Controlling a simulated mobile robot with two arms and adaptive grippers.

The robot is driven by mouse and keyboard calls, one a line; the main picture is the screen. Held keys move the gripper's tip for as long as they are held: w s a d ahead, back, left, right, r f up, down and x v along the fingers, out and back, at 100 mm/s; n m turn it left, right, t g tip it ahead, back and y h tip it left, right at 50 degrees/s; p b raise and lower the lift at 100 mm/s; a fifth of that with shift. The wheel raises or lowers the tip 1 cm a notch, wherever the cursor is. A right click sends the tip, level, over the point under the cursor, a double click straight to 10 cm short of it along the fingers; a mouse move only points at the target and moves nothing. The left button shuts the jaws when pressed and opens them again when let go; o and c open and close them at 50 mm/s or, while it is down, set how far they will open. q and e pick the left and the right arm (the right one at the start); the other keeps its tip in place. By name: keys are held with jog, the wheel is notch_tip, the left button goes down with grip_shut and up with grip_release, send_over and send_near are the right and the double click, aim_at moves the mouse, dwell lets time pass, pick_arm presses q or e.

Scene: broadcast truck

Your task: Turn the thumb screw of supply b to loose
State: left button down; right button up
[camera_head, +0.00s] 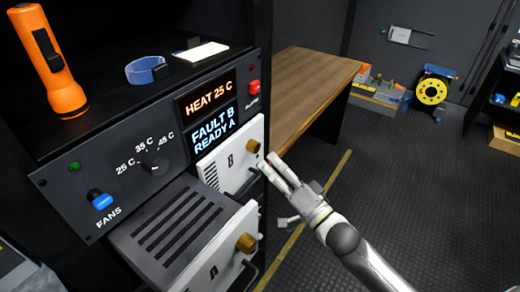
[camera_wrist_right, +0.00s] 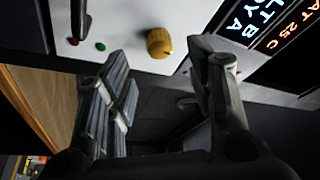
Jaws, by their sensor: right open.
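Supply B (camera_head: 226,163) is a white-fronted module marked B, seated in the rack below the display. Its thumb screw (camera_head: 252,146) is a brass knob at the top right of its front; it also shows in the right wrist view (camera_wrist_right: 159,43). My right gripper (camera_head: 272,164) is close in front of supply B, just right of the thumb screw and slightly below it. In the right wrist view its fingers (camera_wrist_right: 165,75) are apart with nothing between them, and the knob shows beyond the gap, apart from both fingers. My left gripper is not in view.
Supply A (camera_head: 215,270), with its own brass knob (camera_head: 246,242), sticks out of the rack at lower left. The panel display (camera_head: 212,118) reads FAULT B, READY A. A flashlight (camera_head: 50,65) stands on top.

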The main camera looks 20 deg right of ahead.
aim_at(257, 151)
jog(key=p+x, duration=0.1)
jog(key=x, duration=0.4)
jog(key=shift+w, duration=0.2)
jog(key=shift+w+a, duration=0.15)
jog(key=shift+w, duration=0.1)
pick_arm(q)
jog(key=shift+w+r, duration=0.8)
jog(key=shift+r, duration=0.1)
pick_arm(e)
jog(key=c, duration=1)
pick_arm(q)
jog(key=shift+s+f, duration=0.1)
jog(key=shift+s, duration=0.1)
pick_arm(e)
jog(key=shift+c, duration=0.2)
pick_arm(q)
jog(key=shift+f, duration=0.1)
